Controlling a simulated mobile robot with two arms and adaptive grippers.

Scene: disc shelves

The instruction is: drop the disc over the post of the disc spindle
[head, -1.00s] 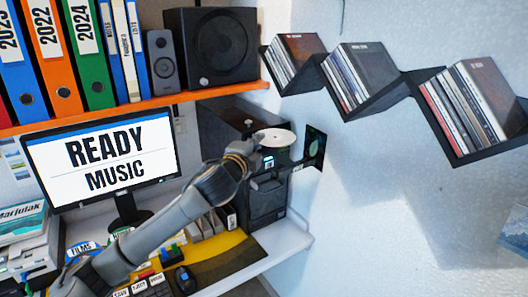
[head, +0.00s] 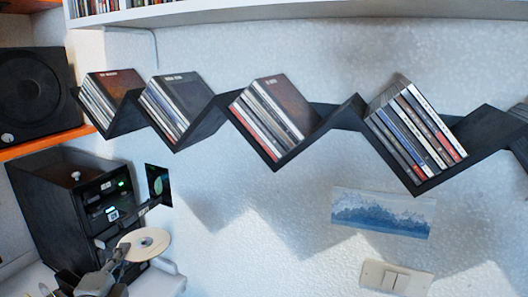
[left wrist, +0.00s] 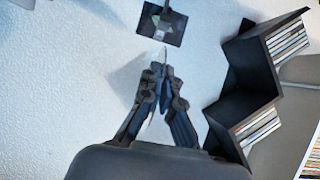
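A pale cream disc (head: 146,244) with a small centre hole shows at the lower left of the head view, roughly flat. My left gripper (head: 121,254) is shut on its left edge. In the left wrist view the fingertips (left wrist: 164,66) meet around a thin pale sliver, likely the disc edge-on. The disc is in front of the lower part of a black tower unit (head: 45,205). A short silver-topped post (head: 75,175) stands on the tower's top; I cannot tell whether it is the disc spindle. The right gripper is not in view.
A dark square panel (head: 158,185) is on the wall beside the tower. A black zigzag shelf (head: 335,118) with disc cases runs along the wall; it also shows in the left wrist view (left wrist: 252,65). A blue picture (head: 381,213) and a light switch (head: 395,279) are on the wall.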

